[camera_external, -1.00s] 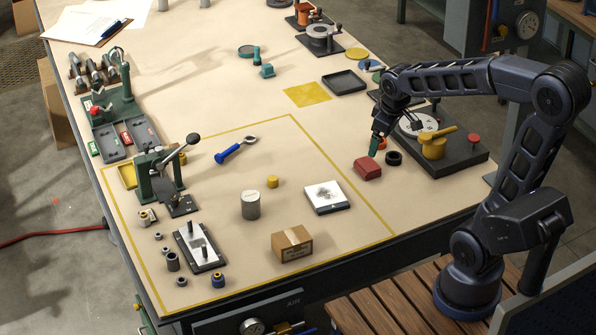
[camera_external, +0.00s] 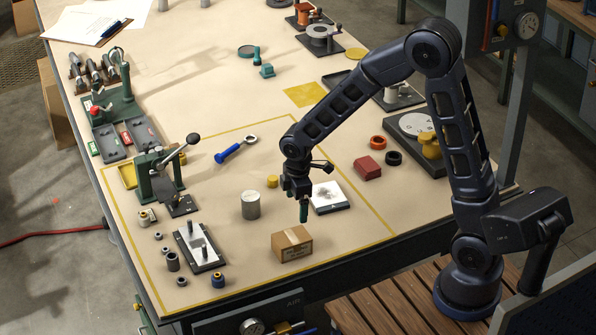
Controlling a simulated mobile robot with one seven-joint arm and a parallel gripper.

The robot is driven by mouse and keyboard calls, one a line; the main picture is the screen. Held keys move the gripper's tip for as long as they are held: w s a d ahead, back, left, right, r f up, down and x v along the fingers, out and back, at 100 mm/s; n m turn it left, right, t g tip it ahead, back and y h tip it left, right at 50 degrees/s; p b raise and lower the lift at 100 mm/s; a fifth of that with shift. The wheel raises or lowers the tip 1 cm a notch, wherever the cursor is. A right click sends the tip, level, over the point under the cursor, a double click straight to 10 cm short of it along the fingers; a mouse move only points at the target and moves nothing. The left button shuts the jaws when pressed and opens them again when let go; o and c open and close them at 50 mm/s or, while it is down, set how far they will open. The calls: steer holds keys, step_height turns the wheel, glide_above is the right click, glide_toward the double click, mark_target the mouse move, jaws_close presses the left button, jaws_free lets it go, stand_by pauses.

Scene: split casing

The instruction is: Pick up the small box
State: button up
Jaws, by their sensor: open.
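The small box (camera_external: 292,244) is a brown cardboard carton with a tape strip and dark print. It sits closed and upright on the workbench near the front edge. My gripper (camera_external: 304,216) points down just above and behind the box, apart from it.
A grey cylinder (camera_external: 250,205) and a yellow knob (camera_external: 272,181) stand left of my gripper. A white plate (camera_external: 331,197) lies to its right. A red block (camera_external: 367,168) is farther right. A fixture (camera_external: 200,246) with several small parts stands left of the box.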

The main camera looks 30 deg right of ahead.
mark_target(292, 236)
steer(key=shift+n, duration=0.6)
steer(key=a+f, duration=0.2)
steer(key=f, duration=0.1)
steer(key=shift+s+a+f, duration=0.2)
steer(key=shift+s+a, duration=0.05)
steer(key=shift+a, duration=0.15)
steer(key=shift+f, duration=0.3)
step_height(292, 236, down, 5)
steer(key=shift+r, duration=0.1)
steer(key=shift+s+d+f, duration=0.1)
steer(key=shift+d+f, duration=0.1)
steer(key=shift+f, duration=1.2)
steer(key=shift+s+d+f, duration=0.1)
steer(key=shift+d+f, duration=0.1)
steer(key=shift+f, duration=1.15)
steer(key=c, duration=1.5)
steer(key=shift+r, duration=0.1)
step_height(292, 236, up, 20)
steer(key=shift+f, duration=0.1)
